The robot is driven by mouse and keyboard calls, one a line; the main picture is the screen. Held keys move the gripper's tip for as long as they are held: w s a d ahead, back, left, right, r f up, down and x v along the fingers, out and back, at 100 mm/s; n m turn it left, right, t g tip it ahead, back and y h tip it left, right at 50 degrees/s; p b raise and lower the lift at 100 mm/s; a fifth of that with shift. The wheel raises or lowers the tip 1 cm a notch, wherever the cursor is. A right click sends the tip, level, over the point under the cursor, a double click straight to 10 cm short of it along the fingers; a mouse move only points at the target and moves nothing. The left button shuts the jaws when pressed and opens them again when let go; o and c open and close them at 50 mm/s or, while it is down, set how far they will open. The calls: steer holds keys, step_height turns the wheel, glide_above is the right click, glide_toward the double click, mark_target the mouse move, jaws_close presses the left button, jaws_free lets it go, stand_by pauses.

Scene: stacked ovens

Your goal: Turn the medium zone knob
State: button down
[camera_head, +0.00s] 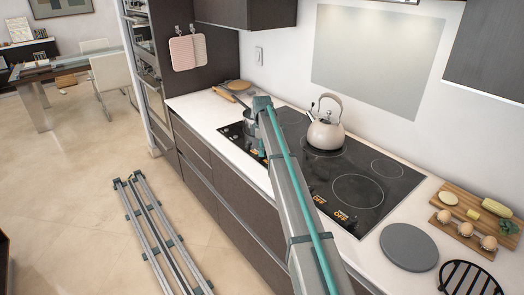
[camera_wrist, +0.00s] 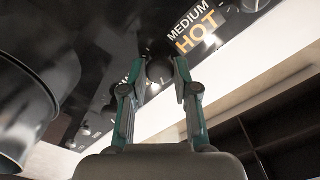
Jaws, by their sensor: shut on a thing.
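In the wrist view my gripper (camera_wrist: 160,78) has its two teal-and-grey fingers on either side of a dark round knob (camera_wrist: 160,70) on the black cooktop, and is shut on it. The label "MEDIUM HOT" (camera_wrist: 195,28) is printed on the cooktop just above and right of the fingers. Another label left of the knob is partly covered by a finger. In the head view my arm reaches to the front edge of the black cooktop (camera_head: 395,165); my fingers and the held knob cannot be made out there.
A dark pot (camera_wrist: 25,105) stands left of my gripper. A cream kettle (camera_head: 325,133) stands on the cooktop's back burner. A grey round board (camera_head: 408,247) and a wooden board with food (camera_head: 452,208) lie to the right. Drawers are below the counter.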

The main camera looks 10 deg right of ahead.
steer(key=c, duration=0.9)
jaws_free()
steer(key=shift+r, duration=0.15)
step_height(320, 180, up, 12)
steer(key=shift+f, duration=0.1)
